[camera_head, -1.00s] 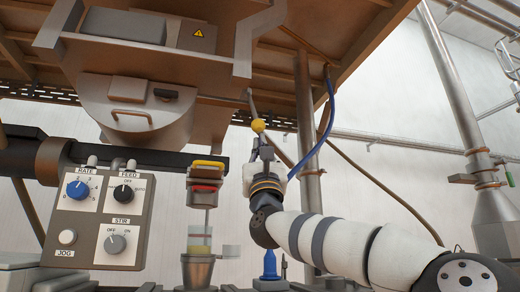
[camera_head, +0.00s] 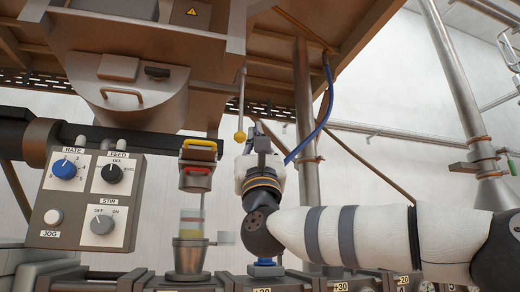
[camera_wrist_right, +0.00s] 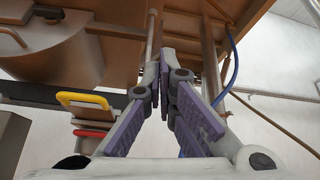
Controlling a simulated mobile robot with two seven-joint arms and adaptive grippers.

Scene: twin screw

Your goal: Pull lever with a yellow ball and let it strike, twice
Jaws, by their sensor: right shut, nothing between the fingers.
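The lever is a thin rod (camera_head: 241,100) hanging near vertical from the brown metal hopper structure, with a yellow ball (camera_head: 240,137) at its lower end. My right gripper (camera_head: 258,128) points up just right of the ball, its fingers shut and empty. In the right wrist view the fingertips (camera_wrist_right: 164,55) are together, and a rod (camera_wrist_right: 151,38) shows behind the left finger. The ball is not visible in that view. My left gripper is not in view.
A control box (camera_head: 90,200) with knobs stands at the left. A yellow-and-red-handled part (camera_head: 197,165) sits above a metal cup (camera_head: 189,255), left of my arm. A blue hose (camera_head: 325,115) and a steel post (camera_head: 306,150) stand to the right.

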